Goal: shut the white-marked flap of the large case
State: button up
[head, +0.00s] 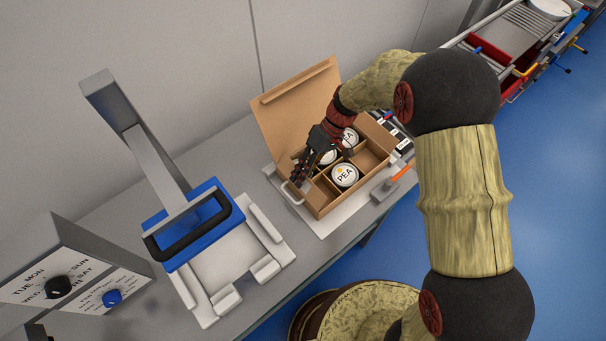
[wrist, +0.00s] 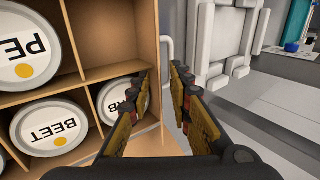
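A brown cardboard case (head: 322,208) stands on the bench with its tall lid flap (head: 290,105) raised along the far side. I see no white mark on this flap. The case holds round white tubs, one marked PEA (head: 344,175); a BEET tub (wrist: 50,126) shows in the wrist view. My gripper (head: 300,172) is at the left end of the case. In the wrist view my gripper (wrist: 164,75) is open, its fingers apart, with the case's end wall (wrist: 148,35) close by. Whether it touches the wall I cannot tell. My arm hides part of the case.
A white loop handle (head: 291,195) stands at the case's left end. Left of it is a white fixture with a blue frame and black handle (head: 197,228). A dial box (head: 75,275) is farther left. An orange-handled lever (head: 400,176) is right of the case.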

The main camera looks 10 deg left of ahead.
jog(key=c, duration=0.4)
grip_shut()
